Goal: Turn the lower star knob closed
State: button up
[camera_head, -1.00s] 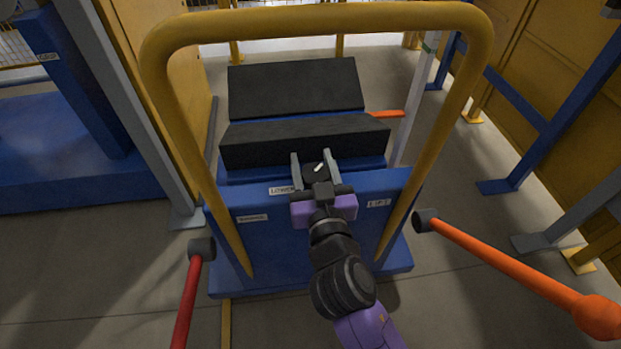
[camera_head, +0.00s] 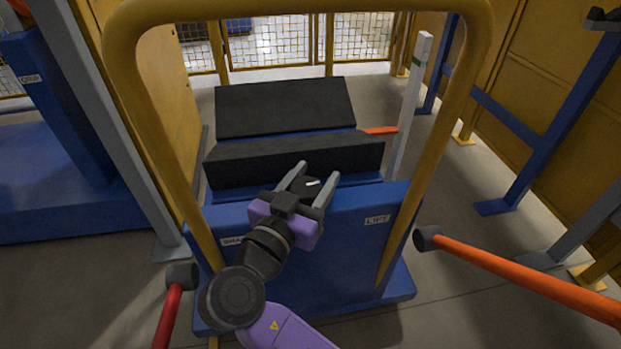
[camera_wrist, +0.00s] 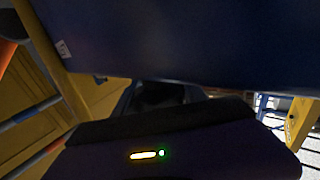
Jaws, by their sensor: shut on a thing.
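The star knob (camera_head: 309,187) is a dark, round knob with a short white mark, at the top of the blue cart panel (camera_head: 350,250). My gripper (camera_head: 314,172) is shut on it, with one grey finger on each side, in the head view. The gripper is tilted toward the upper right. The knob's star shape is mostly hidden between the fingers. The label beside the knob is covered by my gripper. In the wrist view, a dark blue surface (camera_wrist: 190,40) fills the top and the knob cannot be made out.
A yellow tube frame (camera_head: 300,14) arches over the cart. A black padded block (camera_head: 285,108) sits behind the panel. A LIFT label (camera_head: 377,220) is on the panel's right. A red bar (camera_head: 168,315) and an orange bar (camera_head: 520,272) flank the cart. Floor at right is partly clear.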

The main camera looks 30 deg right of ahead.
jog(key=shift+s+d+m+g+h, duration=0.15)
jog(key=shift+m+g+h, duration=0.65)
jog(key=shift+g, duration=0.4)
jog(key=o, duration=1.4)
jog(key=shift+c, duration=0.2)
jog(key=p+v, duration=0.2)
jog(key=v, duration=0.4)
jog(key=shift+s+a+r, duration=0.1)
jog(key=shift+a+r, duration=0.05)
jog(key=shift+a, duration=0.2)
jog(key=shift+s+a, duration=0.25)
jog(key=shift+a, duration=0.15)
jog(key=shift+s, duration=0.1)
